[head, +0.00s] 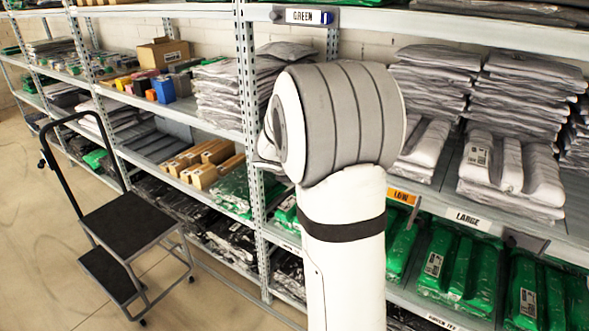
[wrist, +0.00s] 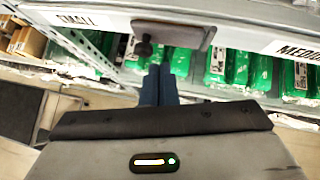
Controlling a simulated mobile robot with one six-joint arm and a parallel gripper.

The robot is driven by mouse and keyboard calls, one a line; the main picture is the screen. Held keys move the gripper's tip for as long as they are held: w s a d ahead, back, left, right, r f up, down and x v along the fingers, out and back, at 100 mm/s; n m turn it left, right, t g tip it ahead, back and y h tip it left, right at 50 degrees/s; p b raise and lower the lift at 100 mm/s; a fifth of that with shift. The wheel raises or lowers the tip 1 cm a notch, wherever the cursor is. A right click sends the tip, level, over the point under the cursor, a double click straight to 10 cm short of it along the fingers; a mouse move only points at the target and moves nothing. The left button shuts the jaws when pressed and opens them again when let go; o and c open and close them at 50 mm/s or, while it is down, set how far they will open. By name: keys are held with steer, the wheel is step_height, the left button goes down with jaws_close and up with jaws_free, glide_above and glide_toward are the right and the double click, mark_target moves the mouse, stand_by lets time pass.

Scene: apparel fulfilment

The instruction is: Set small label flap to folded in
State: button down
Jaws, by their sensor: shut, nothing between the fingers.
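In the wrist view my gripper (wrist: 159,86) is shut and empty, its two dark fingers side by side. Just beyond the fingertips, a dark grey-brown plate (wrist: 180,33) with a dark round knob (wrist: 144,48) sits at the shelf edge, right of the label reading SMALL (wrist: 88,20). The plate looks like a flap sticking out from the edge. I cannot tell whether the fingertips touch it. In the head view my own arm hides the gripper and the SMALL label.
A label reading MEDIUM (wrist: 297,50) is at the right of the wrist view. Green packages (wrist: 240,70) fill the shelf behind. In the head view a LARGE label (head: 474,220) marks the shelf edge at right. A black step stool (head: 128,222) stands on the floor at left.

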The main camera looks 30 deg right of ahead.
steer(key=s+a+r, duration=0.5)
steer(key=a+r, duration=0.1)
steer(key=a, duration=0.4)
steer(key=shift+s+r+p, duration=0.25)
steer(key=shift+s+p, duration=0.05)
steer(key=shift+p, duration=0.1)
